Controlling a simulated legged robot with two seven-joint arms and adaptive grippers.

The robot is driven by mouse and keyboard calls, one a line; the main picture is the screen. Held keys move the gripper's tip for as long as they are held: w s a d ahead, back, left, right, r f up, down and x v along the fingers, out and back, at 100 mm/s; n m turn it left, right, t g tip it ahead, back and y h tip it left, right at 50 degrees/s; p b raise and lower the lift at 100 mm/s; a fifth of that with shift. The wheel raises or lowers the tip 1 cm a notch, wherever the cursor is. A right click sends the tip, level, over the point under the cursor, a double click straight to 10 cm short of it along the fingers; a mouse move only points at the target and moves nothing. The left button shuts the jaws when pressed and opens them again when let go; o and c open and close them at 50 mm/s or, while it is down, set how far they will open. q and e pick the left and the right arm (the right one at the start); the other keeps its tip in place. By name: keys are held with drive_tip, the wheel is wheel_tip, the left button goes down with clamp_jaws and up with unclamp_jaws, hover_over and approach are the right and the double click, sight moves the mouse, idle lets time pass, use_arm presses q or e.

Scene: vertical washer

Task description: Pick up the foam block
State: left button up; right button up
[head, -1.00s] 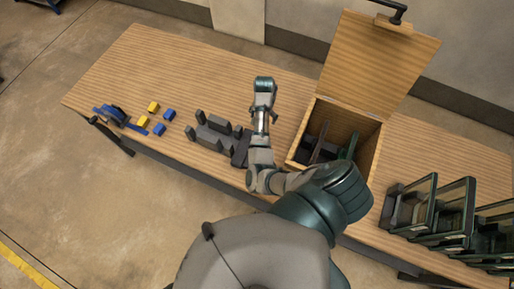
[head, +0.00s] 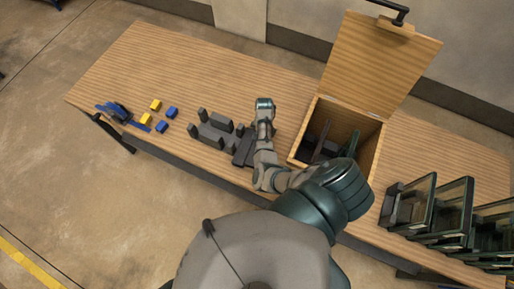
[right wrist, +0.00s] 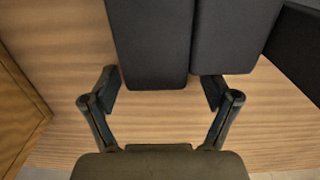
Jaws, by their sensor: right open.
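Several dark grey foam blocks (head: 215,134) stand and lie on the wooden table, left of my right arm (head: 264,125) in the head view. In the right wrist view, my right gripper (right wrist: 163,90) is open, with its two fingers apart. The end of one dark block (right wrist: 150,45) lies between the fingertips, close to the left finger. A second dark block (right wrist: 236,35) stands right beside it, by the right finger. I cannot tell whether the fingers touch either block. In the head view my right gripper's fingers are hidden. My left gripper is not in view.
An open wooden box (head: 303,148) with dark items inside stands right of the arm, its lid raised. Glass-sided dark frames (head: 432,210) stand at the right end. Small yellow and blue blocks (head: 172,112) lie at the left. The table's back strip is clear.

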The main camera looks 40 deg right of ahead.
drive_tip(key=shift+a+r, duration=0.1)
drive_tip(key=shift+a, duration=0.05)
drive_tip(key=c, duration=0.8)
drive_tip(key=shift+s, duration=0.1)
drive_tip(key=shift+c, duration=1.1)
drive_tip(key=shift+d, duration=0.45)
drive_tip(key=shift+c, duration=0.4)
drive_tip(key=shift+d, duration=0.1)
drive_tip(key=shift+c, duration=0.5)
drive_tip(key=shift+r, duration=0.3)
drive_tip(key=r, duration=0.9)
drive_tip(key=shift+a, duration=0.35)
drive_tip(key=shift+r, duration=0.15)
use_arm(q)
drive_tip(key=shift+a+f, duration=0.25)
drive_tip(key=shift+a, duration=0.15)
use_arm(e)
drive_tip(key=shift+d, duration=0.15)
